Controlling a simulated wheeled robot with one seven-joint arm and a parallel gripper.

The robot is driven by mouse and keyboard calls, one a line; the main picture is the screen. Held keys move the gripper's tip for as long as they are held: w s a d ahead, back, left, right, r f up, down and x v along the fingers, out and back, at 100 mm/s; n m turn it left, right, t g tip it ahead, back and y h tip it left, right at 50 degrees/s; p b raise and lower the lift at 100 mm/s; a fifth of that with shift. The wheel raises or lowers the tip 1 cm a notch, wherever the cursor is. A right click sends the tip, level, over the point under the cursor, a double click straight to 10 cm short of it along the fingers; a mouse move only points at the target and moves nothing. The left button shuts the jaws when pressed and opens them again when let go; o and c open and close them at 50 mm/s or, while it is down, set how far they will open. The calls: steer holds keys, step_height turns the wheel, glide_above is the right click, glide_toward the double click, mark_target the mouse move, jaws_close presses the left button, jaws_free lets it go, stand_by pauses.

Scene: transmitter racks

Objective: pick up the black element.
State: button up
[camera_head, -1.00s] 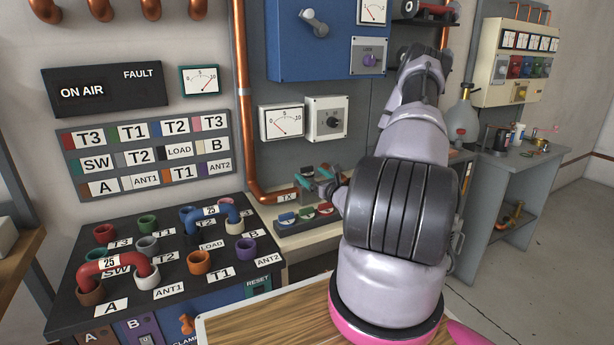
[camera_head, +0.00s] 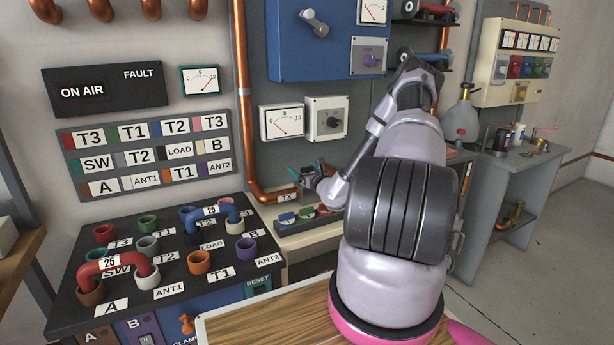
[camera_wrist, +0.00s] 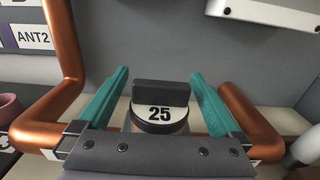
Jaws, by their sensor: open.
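The black element (camera_wrist: 161,105) shows in the wrist view as a round black plug with a raised black grip bar and a white label reading 25. My gripper (camera_wrist: 160,85) is open, with one teal finger on each side of the element. The fingers look apart from the element, with a gap on both sides. In the head view my gripper (camera_head: 312,178) is small and partly hidden by my own arm, at the copper pipe near the TX label. The element cannot be made out there.
A copper pipe (camera_head: 246,130) runs down the wall and bends towards my gripper; copper also flanks both fingers in the wrist view. Coloured discs (camera_head: 287,218) sit on the ledge just in front. The patch panel (camera_head: 170,285) with red and blue links stands at left.

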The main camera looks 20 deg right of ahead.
steer(key=c, duration=1.5)
steer(key=shift+o, duration=0.2)
steer(key=shift+r, duration=0.1)
